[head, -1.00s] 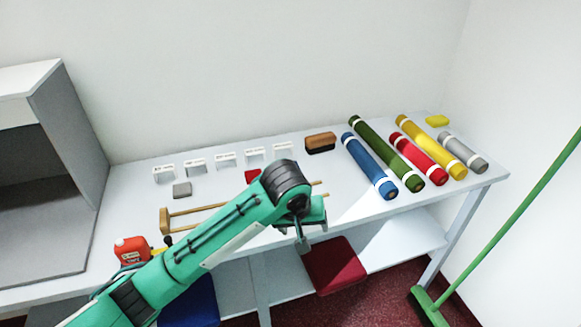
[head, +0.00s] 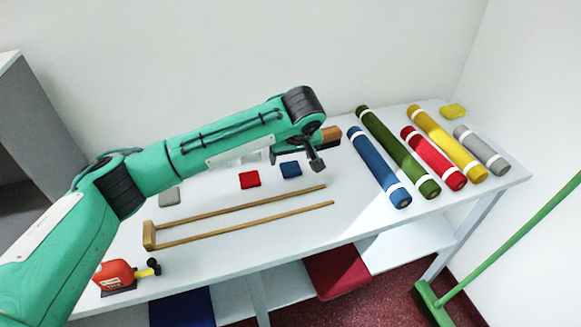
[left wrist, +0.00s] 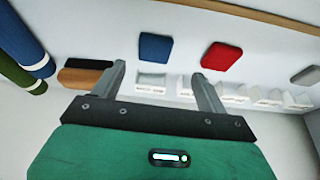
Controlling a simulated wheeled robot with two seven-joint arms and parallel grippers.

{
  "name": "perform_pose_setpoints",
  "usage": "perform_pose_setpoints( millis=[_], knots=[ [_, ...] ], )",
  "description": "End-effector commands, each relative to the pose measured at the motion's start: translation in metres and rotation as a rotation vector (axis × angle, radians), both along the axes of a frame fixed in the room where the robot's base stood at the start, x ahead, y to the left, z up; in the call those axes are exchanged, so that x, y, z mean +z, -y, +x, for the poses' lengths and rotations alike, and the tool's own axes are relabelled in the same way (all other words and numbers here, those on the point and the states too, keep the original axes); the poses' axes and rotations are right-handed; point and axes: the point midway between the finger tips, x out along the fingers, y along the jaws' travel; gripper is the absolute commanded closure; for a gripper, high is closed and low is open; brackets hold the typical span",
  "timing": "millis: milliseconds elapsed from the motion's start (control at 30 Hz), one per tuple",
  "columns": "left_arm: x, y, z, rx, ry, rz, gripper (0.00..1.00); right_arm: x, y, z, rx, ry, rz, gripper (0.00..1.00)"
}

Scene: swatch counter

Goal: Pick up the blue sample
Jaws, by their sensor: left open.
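The blue sample (head: 291,169) is a small flat square lying on the counter (head: 370,222), just right of the red sample (head: 249,179) in the head view. My left gripper (head: 315,163) hangs above the counter, a little right of the blue sample and apart from it. In the left wrist view the blue sample (left wrist: 156,47) lies beyond the open fingers (left wrist: 162,75), roughly between their lines, and the red sample (left wrist: 221,56) is beside it. Nothing is between the fingers. My right gripper does not show.
A wooden two-pronged frame (head: 235,215) lies in front of the samples. A brush block (head: 330,136) is behind my left gripper. Several fabric rolls, including a blue roll (head: 378,168), lie to the right.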

Motion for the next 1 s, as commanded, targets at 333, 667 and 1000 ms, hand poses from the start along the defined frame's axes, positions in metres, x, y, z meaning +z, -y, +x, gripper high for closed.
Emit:
perform_pose_setpoints(
  millis=[333,667,1000],
  knots=[
    [-0.029,-0.001,0.013,-0.001,0.000,0.001,0.25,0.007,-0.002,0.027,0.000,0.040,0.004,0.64],
    [-0.066,0.000,0.030,-0.001,0.000,-0.001,0.25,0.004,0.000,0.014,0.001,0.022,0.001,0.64],
    [-0.067,0.000,0.030,-0.002,0.000,-0.001,0.46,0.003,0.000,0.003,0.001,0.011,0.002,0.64]
  ],
)
